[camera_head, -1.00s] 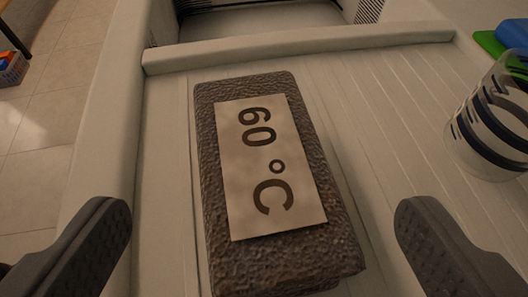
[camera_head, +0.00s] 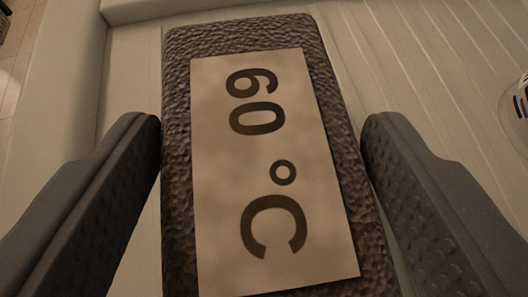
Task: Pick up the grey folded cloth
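The grey folded cloth (camera_head: 245,35) is a thick, rough-textured dark block with a beige label (camera_head: 272,160) reading "60 °C". It lies lengthwise in the picture on a pale ribbed surface, and its near end runs out of the bottom of the view. My gripper (camera_head: 262,122) straddles it, one dark finger along each long side. The fingers are partly closed, with only a thin gap visible between each fingertip and the cloth. Whether they touch it lower down is hidden.
The pale ribbed surface (camera_head: 430,70) has a raised rim (camera_head: 150,10) at the far side and a raised edge on the left. A clear striped glass (camera_head: 522,100) shows partly at the right edge. The ribbed area between cloth and glass is clear.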

